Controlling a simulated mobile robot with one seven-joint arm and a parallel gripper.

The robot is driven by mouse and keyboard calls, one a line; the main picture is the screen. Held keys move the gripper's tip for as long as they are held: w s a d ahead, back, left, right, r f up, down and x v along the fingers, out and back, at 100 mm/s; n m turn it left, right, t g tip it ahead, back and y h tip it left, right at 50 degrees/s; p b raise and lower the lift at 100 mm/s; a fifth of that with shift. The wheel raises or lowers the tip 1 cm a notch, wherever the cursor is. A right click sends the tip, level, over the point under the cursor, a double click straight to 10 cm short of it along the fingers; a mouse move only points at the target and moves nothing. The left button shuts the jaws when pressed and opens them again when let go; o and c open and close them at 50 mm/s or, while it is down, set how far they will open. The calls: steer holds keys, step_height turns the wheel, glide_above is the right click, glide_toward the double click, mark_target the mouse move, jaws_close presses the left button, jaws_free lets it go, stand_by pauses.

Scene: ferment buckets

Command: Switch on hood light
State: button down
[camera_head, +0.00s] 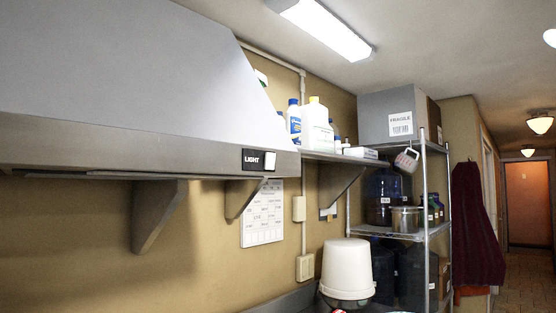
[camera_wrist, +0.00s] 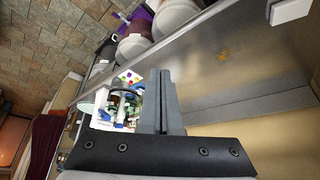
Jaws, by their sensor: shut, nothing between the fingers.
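The grey range hood (camera_head: 110,75) fills the upper left of the head view. On the right end of its front edge is a black plate marked LIGHT (camera_head: 252,160) with a white rocker switch (camera_head: 269,161) beside the word. The frames do not show clearly whether the rocker is on or off. My gripper (camera_wrist: 160,74) shows only in the wrist view, with its two grey fingers together and nothing between them. It is over a counter area, and the hood switch is not visible in that view.
A wire rack (camera_head: 425,232) and a white bucket (camera_head: 347,268) stand farther right. In the wrist view, buckets (camera_wrist: 134,48) and a white tub of bottles (camera_wrist: 105,122) are near the fingers.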

mark_target(272, 155)
steer(key=shift+r, duration=0.1)
stand_by(0.3)
steer(key=w+a+r+m+t+y+p, duration=0.1)
steer(key=w+a+r+m+y, duration=0.25)
steer(key=w+r+m, duration=0.4)
steer(key=w+a+r+m+t+y+p, duration=0.1)
steer(key=w+a+r+m+t+y, duration=0.3)
steer(key=r+m, duration=0.6)
steer(key=w+d+r+m+t+y, duration=0.1)
steer(key=w+d+r+m+y, duration=0.1)
steer(key=r, duration=0.6)
steer(key=w+d+r+m+t+y, duration=0.1)
steer(key=w+r+m, duration=0.3)
steer(key=r, duration=0.4)
steer(key=w+d+r+m+t+y, duration=0.1)
steer(key=w+d+r+m+y, duration=0.2)
steer(key=r, duration=0.5)
steer(key=shift+w+r+p, duration=0.2)
steer(key=shift+w+p, duration=0.1)
steer(key=shift+w, duration=0.1)
steer(key=shift+w+m, duration=0.1)
steer(key=shift+m, duration=0.15)
steer(key=x, duration=0.4)
steer(key=p+x, duration=0.1)
steer(key=x, duration=0.4)
steer(key=p+x, duration=0.1)
steer(key=x, duration=0.3)
steer(key=shift+w+a+r, duration=0.2)
steer(key=shift+a+r, duration=0.1)
